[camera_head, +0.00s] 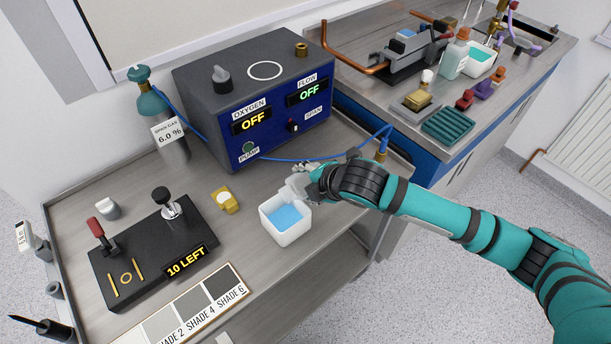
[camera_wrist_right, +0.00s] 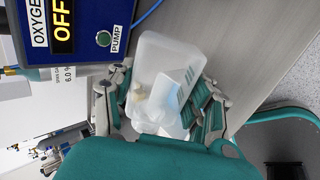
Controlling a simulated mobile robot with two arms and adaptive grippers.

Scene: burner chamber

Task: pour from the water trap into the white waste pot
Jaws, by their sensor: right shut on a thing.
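The white waste pot (camera_head: 288,235) is a square, open pot on the trolley top, with blue liquid inside. My right gripper (camera_head: 308,184) is at its back right rim, shut on the water trap (camera_head: 295,187), a small pale, see-through vessel. In the right wrist view the trap (camera_wrist_right: 155,119) sits between the fingers of my gripper (camera_wrist_right: 160,108), and the waste pot (camera_wrist_right: 160,48) lies just beyond it. The trap looks tilted toward the pot. Whether liquid is running out cannot be told. My left gripper is not in view.
The blue analyser box (camera_head: 250,125) stands behind, with a blue hose running to the right. A brass piece (camera_head: 225,200) and a black pump block (camera_head: 150,245) are left of the pot. A shade card (camera_head: 185,308) lies in front. A second bench (camera_head: 480,110) is at right.

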